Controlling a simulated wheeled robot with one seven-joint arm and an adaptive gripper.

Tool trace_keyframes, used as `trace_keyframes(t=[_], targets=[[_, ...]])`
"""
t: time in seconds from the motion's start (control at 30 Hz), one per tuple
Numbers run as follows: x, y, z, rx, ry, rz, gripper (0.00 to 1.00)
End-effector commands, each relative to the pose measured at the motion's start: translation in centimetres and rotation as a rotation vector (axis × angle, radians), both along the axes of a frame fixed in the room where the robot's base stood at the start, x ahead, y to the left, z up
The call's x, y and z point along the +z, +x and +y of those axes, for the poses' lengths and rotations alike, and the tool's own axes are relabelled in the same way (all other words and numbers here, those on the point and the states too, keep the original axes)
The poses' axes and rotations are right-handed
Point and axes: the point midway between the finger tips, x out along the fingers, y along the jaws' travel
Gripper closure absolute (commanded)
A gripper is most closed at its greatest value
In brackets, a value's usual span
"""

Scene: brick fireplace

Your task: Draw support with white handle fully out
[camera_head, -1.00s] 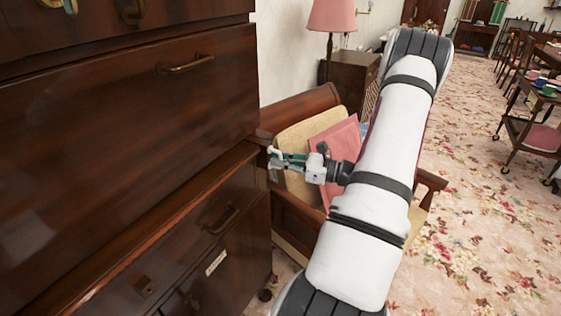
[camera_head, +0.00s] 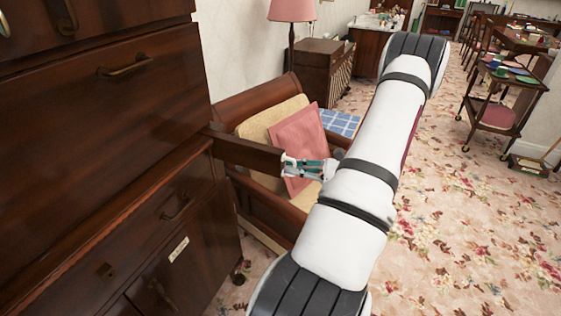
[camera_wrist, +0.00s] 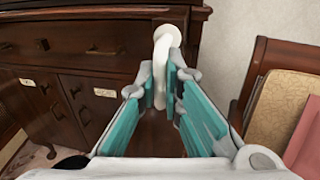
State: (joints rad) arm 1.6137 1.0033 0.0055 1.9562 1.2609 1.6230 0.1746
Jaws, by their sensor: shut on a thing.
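The support (camera_head: 245,154) is a dark wooden bar that sticks out to the right from the dark cabinet in the head view. Its white handle (camera_head: 286,158) is at the outer end of the bar. My gripper (camera_head: 292,168) is shut on this handle, with its teal-lined fingers around it. In the wrist view, the white curved handle (camera_wrist: 166,45) stands between the fingertips of my gripper (camera_wrist: 160,88). The lower part of the handle sits between the finger pads and is partly hidden.
The dark cabinet (camera_head: 90,130) with brass pulls fills the left side. An armchair (camera_head: 262,205) with a pink cushion (camera_head: 300,140) stands close beside and below the bar. The flowered carpet (camera_head: 450,230) is open to the right. A trolley (camera_head: 500,105) stands farther back.

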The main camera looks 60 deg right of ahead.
Motion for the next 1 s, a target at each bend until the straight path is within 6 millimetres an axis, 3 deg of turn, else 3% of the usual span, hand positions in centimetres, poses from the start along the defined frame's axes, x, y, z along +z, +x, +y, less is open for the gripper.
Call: trace_keyframes(t=[0.2, 0.67, 0.8, 1.0], targets=[[0.0, -3.0, -0.2, 0.0, 0.001, 0.003, 1.0], [-0.2, -4.0, -0.3, -0.002, 0.001, 0.007, 1.0], [-0.2, -3.9, -0.3, -0.003, 0.001, 0.007, 0.71], [-0.1, -3.8, -0.3, -0.001, 0.001, 0.003, 0.71]])
